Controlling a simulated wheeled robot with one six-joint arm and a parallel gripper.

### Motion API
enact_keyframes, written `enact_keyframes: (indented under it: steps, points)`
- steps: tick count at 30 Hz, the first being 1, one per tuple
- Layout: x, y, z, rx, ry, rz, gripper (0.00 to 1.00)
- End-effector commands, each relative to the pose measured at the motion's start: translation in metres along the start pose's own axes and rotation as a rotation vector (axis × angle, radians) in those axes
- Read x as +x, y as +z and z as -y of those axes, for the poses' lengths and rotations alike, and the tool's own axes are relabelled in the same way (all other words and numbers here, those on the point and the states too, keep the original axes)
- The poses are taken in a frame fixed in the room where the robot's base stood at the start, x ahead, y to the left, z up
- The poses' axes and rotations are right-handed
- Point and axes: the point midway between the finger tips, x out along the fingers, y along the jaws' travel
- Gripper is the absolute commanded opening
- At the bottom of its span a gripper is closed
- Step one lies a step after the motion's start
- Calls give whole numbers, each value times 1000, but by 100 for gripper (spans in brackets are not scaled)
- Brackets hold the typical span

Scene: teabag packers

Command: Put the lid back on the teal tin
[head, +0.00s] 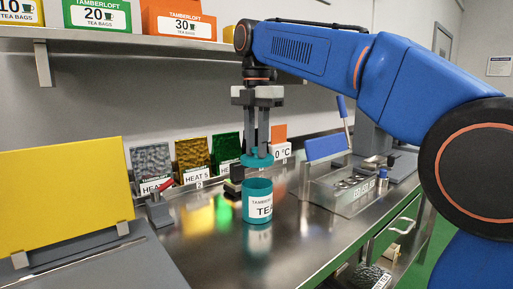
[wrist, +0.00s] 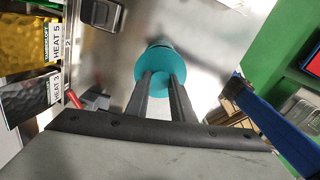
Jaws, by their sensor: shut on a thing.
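The teal tin (head: 257,205) stands upright on the steel worktop, with a white label facing the head camera. Its top is open. My gripper (head: 257,150) points straight down above the tin and is shut on the teal lid (head: 257,162). The lid looks roughly level and hangs a little above the tin's rim, with a gap between them. In the wrist view the lid (wrist: 160,66) sits between my fingertips (wrist: 162,78) and hides most of what is below it. A bit of teal shows past its far edge, probably the tin.
Several upright foil packs with HEAT labels (head: 194,166) stand along the back wall. A small grey device with a red handle (head: 159,207) is left of the tin. A metal tray (head: 345,200) is to the right. A yellow panel (head: 70,195) stands at far left. The front worktop is clear.

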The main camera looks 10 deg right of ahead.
Motion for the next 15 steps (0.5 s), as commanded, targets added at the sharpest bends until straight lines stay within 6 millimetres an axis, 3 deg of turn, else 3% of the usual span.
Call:
enact_keyframes:
  steps: [15]
  points:
    - [32,0,0,-1,-2,-1,0]
